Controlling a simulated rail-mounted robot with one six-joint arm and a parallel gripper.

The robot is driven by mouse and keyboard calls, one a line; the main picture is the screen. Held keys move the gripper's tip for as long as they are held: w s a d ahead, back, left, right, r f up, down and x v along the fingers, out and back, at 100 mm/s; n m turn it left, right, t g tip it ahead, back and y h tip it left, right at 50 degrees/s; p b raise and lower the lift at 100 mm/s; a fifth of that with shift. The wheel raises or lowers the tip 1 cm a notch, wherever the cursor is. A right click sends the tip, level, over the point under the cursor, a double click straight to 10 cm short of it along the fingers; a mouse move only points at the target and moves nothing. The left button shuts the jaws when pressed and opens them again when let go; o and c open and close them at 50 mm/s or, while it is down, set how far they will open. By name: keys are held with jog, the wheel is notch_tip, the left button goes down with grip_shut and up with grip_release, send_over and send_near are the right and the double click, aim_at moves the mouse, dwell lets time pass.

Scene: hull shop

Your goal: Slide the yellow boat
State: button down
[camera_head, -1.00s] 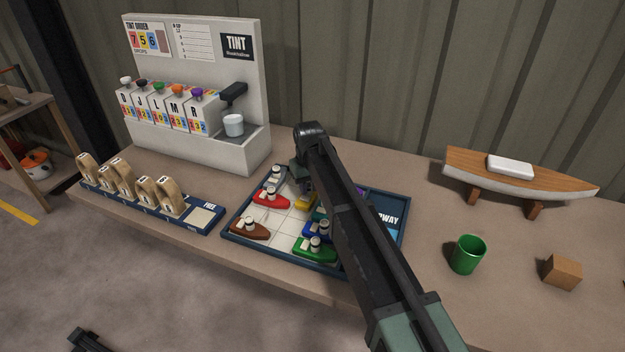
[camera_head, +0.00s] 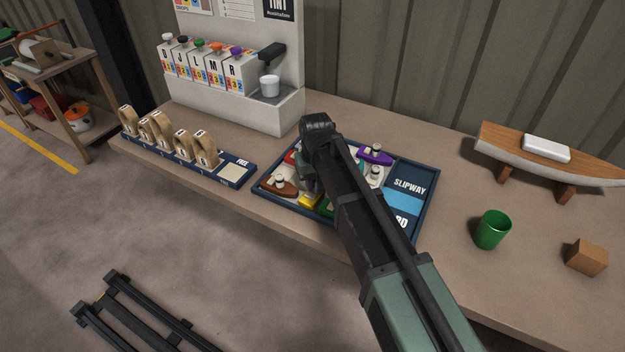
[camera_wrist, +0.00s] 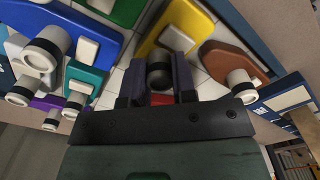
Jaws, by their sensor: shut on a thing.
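The yellow boat (camera_head: 310,201) lies in the slipway tray (camera_head: 432,192), near its front edge, between the brown boat (camera_head: 280,187) and the green boat (camera_head: 327,207). My gripper (camera_head: 308,184) is over it, partly hidden by my arm. In the wrist view, the jaws (camera_wrist: 160,80) are shut around the dark-topped funnel of the yellow boat (camera_wrist: 178,32). The green boat (camera_wrist: 120,10) and brown boat (camera_wrist: 222,56) lie on either side of it there. The tray's middle is largely hidden by my arm.
A purple boat (camera_head: 374,155) is at the tray's back and a red boat (camera_head: 290,157) at its left. The wrist view shows a blue boat (camera_wrist: 78,20) and a teal boat (camera_wrist: 87,73). A green cup (camera_head: 492,230), wooden block (camera_head: 586,257) and model hull (camera_head: 590,165) stand right.

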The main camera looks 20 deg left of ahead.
jog(key=shift+s, duration=0.25)
jog(key=c, duration=1)
grip_release()
jog(key=shift+s, duration=0.15)
jog(key=shift+o, duration=0.4)
jog(key=shift+r, duration=0.1)
notch_tip(320, 180, up, 11)
jog(key=p, duration=1)
jog(key=shift+p, duration=0.4)
jog(key=shift+f, duration=0.2)
